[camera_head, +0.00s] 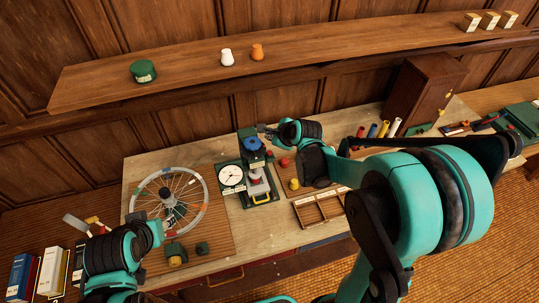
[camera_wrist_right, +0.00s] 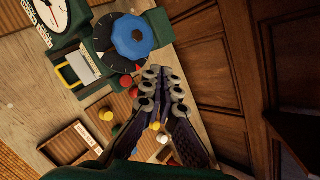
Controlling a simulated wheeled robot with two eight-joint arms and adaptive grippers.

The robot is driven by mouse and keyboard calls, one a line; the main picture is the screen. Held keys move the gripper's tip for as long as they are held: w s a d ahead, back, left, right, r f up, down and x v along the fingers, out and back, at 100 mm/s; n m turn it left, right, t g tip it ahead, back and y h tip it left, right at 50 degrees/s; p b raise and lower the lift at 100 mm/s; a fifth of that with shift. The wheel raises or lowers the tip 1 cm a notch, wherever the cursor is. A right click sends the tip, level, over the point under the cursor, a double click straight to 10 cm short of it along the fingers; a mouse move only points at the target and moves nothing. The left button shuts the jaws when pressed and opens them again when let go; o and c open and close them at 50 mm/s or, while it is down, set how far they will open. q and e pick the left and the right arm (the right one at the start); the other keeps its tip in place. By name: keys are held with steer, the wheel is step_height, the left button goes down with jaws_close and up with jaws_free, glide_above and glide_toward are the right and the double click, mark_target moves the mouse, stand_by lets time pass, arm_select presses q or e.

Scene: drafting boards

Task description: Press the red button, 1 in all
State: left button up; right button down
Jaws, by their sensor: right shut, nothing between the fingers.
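A green press-like device (camera_head: 252,170) with a white dial and a blue knob (camera_head: 255,142) stands mid-bench; its blue knob (camera_wrist_right: 132,37) shows large in the right wrist view. Two small red round pieces show there; one red piece (camera_wrist_right: 126,81) is at the device's edge and another red piece (camera_wrist_right: 134,92) is just beside it. A red piece (camera_head: 283,162) also shows right of the device in the head view. Which is the button I cannot tell. My right gripper (camera_head: 262,128) is shut and empty beside the knob; its fingers (camera_wrist_right: 162,82) show close up.
A spoked wheel (camera_head: 203,217) lies left of the device. A yellow piece (camera_head: 293,184) and a compartment tray (camera_head: 318,208) are to the right. A wooden shelf (camera_head: 190,80) runs above the bench, and a brown cabinet (camera_head: 420,92) stands at the back right.

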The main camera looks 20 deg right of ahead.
mark_target(268, 152)
step_height(268, 152, down, 5)
steer(key=b, duration=0.3)
steer(key=shift+f+b, duration=0.2)
steer(key=shift+b, duration=0.15)
steer(key=shift+f+b, duration=0.35)
steer(key=shift+f, duration=0.05)
stand_by(0.6)
steer(key=shift+f+b, duration=0.4)
steer(key=shift+b, duration=0.05)
steer(key=shift+f, duration=0.1)
stand_by(0.3)
steer(key=shift+s+f+b, duration=0.3)
steer(key=shift+f+b, duration=0.25)
steer(key=shift+b, duration=0.15)
stand_by(0.3)
steer(key=shift+w+r, duration=0.1)
steer(key=shift+r, duration=0.05)
stand_by(0.4)
steer(key=shift+w+r+p, duration=0.45)
steer(key=shift+r+p, duration=0.3)
steer(key=shift+s+r, duration=0.1)
